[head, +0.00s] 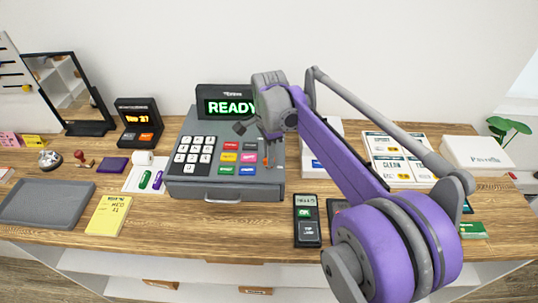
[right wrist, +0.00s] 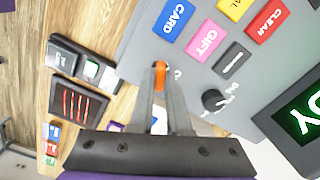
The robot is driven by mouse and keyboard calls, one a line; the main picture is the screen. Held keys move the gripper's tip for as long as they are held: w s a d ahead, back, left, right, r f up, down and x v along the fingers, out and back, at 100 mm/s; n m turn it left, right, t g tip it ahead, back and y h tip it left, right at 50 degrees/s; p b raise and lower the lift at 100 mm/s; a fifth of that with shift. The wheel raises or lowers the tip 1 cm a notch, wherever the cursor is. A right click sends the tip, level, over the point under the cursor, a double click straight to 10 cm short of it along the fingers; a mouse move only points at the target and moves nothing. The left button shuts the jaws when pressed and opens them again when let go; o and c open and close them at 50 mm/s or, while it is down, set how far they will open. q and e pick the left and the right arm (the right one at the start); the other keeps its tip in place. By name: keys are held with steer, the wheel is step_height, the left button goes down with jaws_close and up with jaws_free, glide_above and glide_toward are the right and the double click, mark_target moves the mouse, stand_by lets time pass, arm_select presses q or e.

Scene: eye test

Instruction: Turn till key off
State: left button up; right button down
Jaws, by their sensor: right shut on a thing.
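The grey till (head: 215,190) stands at the middle of the desk, and its display (head: 228,107) glows green with "READY". An orange key (right wrist: 160,76) is at the till's edge in the right wrist view, beside the coloured buttons. My right gripper (right wrist: 161,88) is shut on the key, with a fingertip on each side of it. In the head view the key is a small orange spot (head: 266,159) under my wrist. The keyhole and the key's exact angle are hidden. My left gripper is in neither view.
A black knob (right wrist: 213,100) sits on the till close to my fingers. A card terminal (head: 307,222) lies right of the till's front. A grey tray (head: 45,204) and yellow notepad (head: 108,216) lie at left. A white box (head: 477,155) is at far right.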

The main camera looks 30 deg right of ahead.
steer(key=n, duration=1.2)
stand_by(0.6)
steer(key=c, duration=0.9)
jaws_free()
steer(key=shift+r, duration=0.1)
step_height(320, 180, up, 11)
steer(key=shift+f+p, duration=0.15)
steer(key=shift+p, duration=0.15)
